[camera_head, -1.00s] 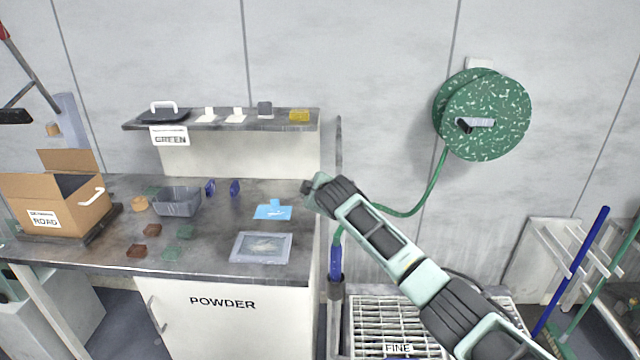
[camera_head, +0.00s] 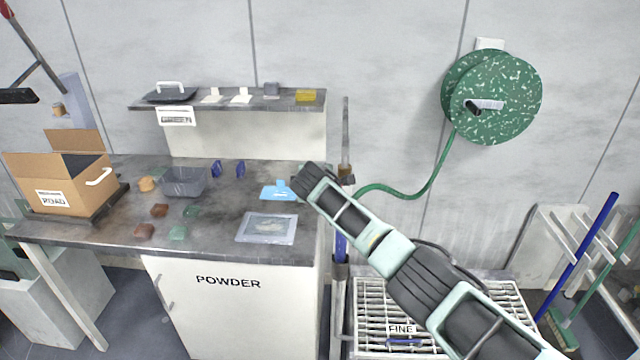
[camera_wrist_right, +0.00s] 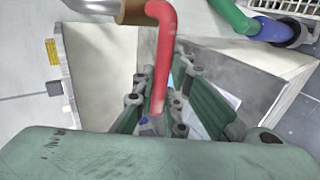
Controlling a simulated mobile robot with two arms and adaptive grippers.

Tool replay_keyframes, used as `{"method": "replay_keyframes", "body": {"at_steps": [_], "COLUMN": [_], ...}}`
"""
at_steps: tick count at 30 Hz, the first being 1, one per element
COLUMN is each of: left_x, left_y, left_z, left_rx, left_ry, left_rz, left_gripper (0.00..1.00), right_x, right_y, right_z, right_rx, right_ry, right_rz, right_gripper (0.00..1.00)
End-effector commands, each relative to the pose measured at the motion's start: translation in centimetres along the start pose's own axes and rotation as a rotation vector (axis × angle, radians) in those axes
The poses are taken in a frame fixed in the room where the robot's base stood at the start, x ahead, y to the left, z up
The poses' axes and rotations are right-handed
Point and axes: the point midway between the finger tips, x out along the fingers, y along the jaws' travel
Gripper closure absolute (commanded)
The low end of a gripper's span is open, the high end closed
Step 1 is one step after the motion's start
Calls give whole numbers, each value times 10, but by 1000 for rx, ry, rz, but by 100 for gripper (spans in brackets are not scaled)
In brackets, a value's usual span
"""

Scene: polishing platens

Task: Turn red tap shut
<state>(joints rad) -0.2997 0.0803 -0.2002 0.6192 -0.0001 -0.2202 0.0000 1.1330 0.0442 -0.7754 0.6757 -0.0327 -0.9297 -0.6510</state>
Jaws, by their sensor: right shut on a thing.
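The red tap lever (camera_wrist_right: 164,45) shows in the right wrist view. It bends down from a brass-coloured collar (camera_wrist_right: 131,10) on a grey metal pipe (camera_wrist_right: 92,5). My right gripper (camera_wrist_right: 166,78) has its green ridged fingers on either side of the lever's lower part and is shut on it. In the head view my right wrist (camera_head: 305,183) reaches the upright pipe (camera_head: 345,130) beside the bench. The tap and the fingers are hidden there behind the wrist. My left gripper is not in view.
A green hose (camera_head: 420,192) runs from the wall reel (camera_head: 497,97) to the pipe. The bench (camera_head: 110,235) holds a cardboard box (camera_head: 75,190), a grey bin (camera_head: 184,182) and a flat tray (camera_head: 267,228). A floor grate (camera_head: 368,312) lies below my arm.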

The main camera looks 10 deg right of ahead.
Motion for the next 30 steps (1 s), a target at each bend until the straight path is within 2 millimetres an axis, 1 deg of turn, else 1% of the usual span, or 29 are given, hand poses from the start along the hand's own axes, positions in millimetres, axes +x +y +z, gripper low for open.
{"method": "replay_keyframes", "body": {"at_steps": [8,9,15,25,30], "left_x": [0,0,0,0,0], "left_y": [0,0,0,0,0], "left_z": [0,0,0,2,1], "left_rx": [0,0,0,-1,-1], "left_ry": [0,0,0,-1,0], "left_rz": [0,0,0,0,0], "left_gripper": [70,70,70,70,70], "right_x": [1,1,1,0,-8], "right_y": [-1,-1,-1,0,0], "right_z": [2,2,1,1,1], "right_rx": [-7,-7,-4,-3,-2], "right_ry": [-5,-5,-3,-2,-1], "right_rz": [-1,-1,-1,-1,0], "right_gripper": [100,86,69,69,69]}}
